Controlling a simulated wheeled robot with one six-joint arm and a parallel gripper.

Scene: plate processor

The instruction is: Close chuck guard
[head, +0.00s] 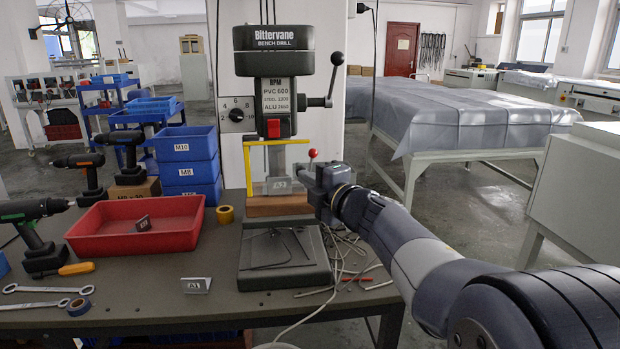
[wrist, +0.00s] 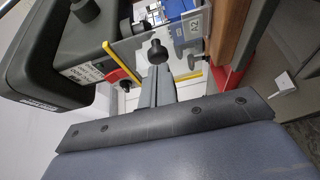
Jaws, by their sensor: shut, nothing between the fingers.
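The bench drill (head: 274,60) stands on the table. Its chuck guard is a clear panel with a yellow frame (head: 248,165), below the drill head. The wooden block with an A2 tag shows behind or below the panel. In the wrist view the clear guard panel (wrist: 128,48) has yellow edges and a black knob (wrist: 157,50). My gripper (head: 314,182) is at the right side of the guard, shut and empty. In the wrist view its shut fingers (wrist: 160,84) point at the knob, close to it; I cannot tell whether they touch. The chuck itself is not clear.
A red tray (head: 135,240), cordless drills (head: 38,235) and wrenches (head: 45,289) lie on the left of the table. Blue bins (head: 188,160) stand behind. The drill's feed lever (head: 328,85) sticks out above my gripper. Loose cables (head: 345,250) lie right of the drill base.

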